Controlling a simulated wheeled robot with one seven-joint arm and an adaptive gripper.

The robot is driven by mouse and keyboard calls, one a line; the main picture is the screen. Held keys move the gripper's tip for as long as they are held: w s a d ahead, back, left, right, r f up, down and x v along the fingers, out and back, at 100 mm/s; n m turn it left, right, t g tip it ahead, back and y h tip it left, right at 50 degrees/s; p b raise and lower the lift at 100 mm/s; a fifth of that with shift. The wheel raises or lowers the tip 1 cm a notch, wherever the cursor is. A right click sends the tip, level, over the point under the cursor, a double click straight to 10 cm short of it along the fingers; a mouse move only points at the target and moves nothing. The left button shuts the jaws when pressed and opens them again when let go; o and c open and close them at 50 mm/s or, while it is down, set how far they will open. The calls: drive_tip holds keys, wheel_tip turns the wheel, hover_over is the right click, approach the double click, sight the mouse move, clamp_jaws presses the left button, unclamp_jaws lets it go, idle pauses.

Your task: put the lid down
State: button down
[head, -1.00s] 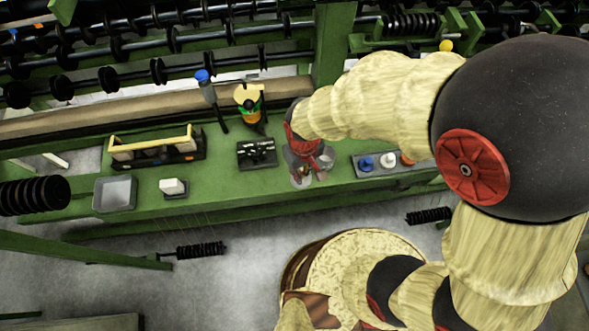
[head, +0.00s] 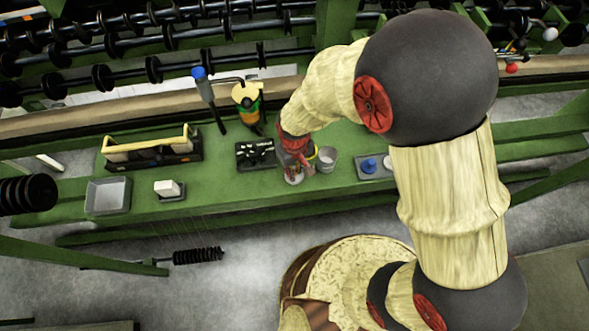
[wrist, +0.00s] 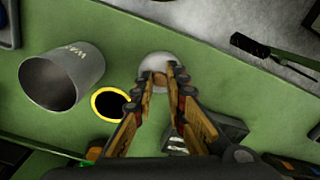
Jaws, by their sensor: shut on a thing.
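My gripper (wrist: 160,88) is shut on the brown knob of a round pale grey lid (wrist: 163,66) in the wrist view. In the head view, my gripper (head: 296,164) is over the front part of the green bench, with the lid (head: 293,179) below it. I cannot tell whether the lid touches the bench. A dark open jar with a yellow rim (wrist: 110,103) stands beside the lid, apart from it. In the head view, the jar (head: 312,152) is partly hidden by my gripper.
A grey cup with lettering (wrist: 75,72) stands beside the jar; it also shows in the head view (head: 328,159). A black tray (head: 256,154) lies left of my gripper, a grey tray with a blue piece (head: 371,167) to the right.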

drive_tip(key=shift+f, duration=0.2)
drive_tip(key=c, duration=1.8)
unclamp_jaws()
drive_tip(key=shift+r, duration=0.2)
wheel_tip(320, 180, up, 12)
drive_tip(key=p, duration=0.4)
drive_tip(key=w+d+r+m+t, duration=0.2)
drive_tip(key=d+r+m, duration=0.1)
drive_tip(key=d+r, duration=0.9)
drive_tip(key=s+d+r+m+t, duration=0.1)
drive_tip(key=s+d+r+m, duration=0.1)
drive_tip(key=s+d+r, duration=0.2)
drive_tip(key=s+d+r+m+t, duration=0.2)
drive_tip(key=s+d+r, duration=0.3)
drive_tip(key=r, duration=0.5)
drive_tip(key=shift+s+d+t, duration=0.3)
drive_tip(key=shift+d, duration=0.55)
